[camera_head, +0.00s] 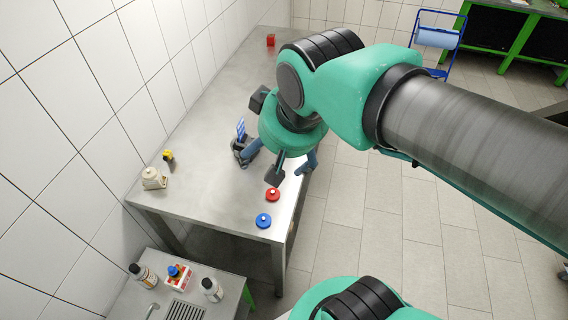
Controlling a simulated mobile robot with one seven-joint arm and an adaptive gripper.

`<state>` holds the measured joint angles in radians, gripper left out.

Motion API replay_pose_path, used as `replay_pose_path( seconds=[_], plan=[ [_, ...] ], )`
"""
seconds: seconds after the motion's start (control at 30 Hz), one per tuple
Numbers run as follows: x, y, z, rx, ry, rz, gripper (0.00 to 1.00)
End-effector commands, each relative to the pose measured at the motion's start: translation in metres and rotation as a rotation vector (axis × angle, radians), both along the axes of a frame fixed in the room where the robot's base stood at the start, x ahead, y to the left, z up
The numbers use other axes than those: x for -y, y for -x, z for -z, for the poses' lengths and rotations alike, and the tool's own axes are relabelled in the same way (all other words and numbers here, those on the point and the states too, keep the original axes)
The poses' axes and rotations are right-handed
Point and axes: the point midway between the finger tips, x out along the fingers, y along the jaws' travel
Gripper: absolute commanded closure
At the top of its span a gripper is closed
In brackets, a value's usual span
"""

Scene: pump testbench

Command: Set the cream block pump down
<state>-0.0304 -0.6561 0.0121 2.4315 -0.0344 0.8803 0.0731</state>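The cream block pump (152,179) stands on the metal table (215,190) at its near left corner, close to the tiled wall. It looks upright and nothing of mine touches it. My gripper (275,176) is over the right part of the table, well to the right of the cream pump. My arm and wrist hide most of it, so I cannot tell whether it is open or shut. I see nothing clearly held in it.
A yellow and black item (168,158) stands close behind the cream pump. A dark device with a blue part (241,131) is left of my gripper. A lower side table (215,284) holds bottles. The table's middle left is clear.

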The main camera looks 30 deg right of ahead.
Motion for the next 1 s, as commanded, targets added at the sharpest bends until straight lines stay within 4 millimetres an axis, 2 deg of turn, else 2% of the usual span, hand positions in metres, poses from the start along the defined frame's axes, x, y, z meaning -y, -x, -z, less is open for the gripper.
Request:
replay_pose_path(
  seconds=[0.1,0.3,0.77,1.0],
  plan=[
    [0.002,0.022,0.005,0.01,-0.001,-0.012,0.11],
    [0.003,0.038,0.01,0.017,0.0,-0.025,0.11],
    [0.003,0.039,0.013,0.017,0.0,-0.027,0.11],
    [0.003,0.039,0.034,0.017,0.0,-0.027,0.11]
  ],
)
